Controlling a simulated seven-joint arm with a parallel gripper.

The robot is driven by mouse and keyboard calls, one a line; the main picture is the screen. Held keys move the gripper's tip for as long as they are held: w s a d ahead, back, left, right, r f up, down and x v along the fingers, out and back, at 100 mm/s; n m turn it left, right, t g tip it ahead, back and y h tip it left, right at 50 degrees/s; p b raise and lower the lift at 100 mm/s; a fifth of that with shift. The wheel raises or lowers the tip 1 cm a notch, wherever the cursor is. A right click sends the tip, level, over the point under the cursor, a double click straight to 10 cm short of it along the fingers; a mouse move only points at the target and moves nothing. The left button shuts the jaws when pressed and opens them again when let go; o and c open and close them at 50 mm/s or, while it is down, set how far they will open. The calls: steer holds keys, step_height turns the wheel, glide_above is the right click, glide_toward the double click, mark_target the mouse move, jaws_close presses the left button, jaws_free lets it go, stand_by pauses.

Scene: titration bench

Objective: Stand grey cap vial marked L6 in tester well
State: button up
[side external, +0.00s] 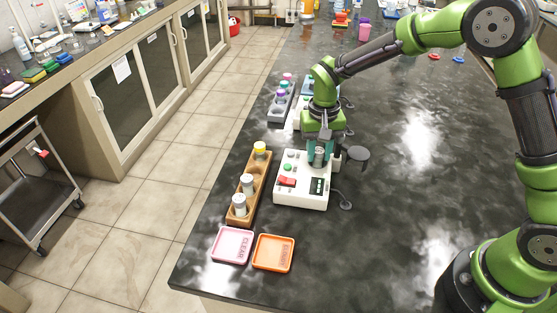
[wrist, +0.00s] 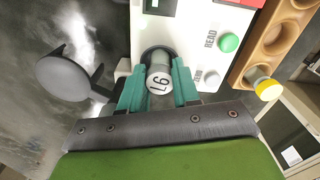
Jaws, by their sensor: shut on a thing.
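My gripper (side external: 319,160) is shut on the grey cap vial marked L6 (wrist: 159,80). In the wrist view the teal fingers (wrist: 158,92) hold it on both sides, and its cap label reads upside down. The white tester (side external: 291,196) has a red switch, a green button and a small display. In the wrist view the vial's far end is at the dark round well (wrist: 147,52) of the tester (wrist: 201,42). I cannot tell how deep the vial sits, since its lower part is hidden.
A dark round disc (side external: 358,154) stands beside the tester. Pink (side external: 218,258) and orange (side external: 259,264) trays lie in front. Another rack (side external: 279,108) stands behind.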

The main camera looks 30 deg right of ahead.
steer(key=shift+f, duration=0.25)
steer(key=o, duration=1.2)
steer(key=shift+d, duration=0.1)
steer(key=shift+s, duration=0.1)
steer(key=shift+d, duration=0.15)
steer(key=shift+c, duration=0.3)
steer(key=shift+r, duration=0.25)
steer(key=shift+c, duration=0.3)
steer(key=shift+o, duration=1)
steer(key=shift+r, duration=2.85)
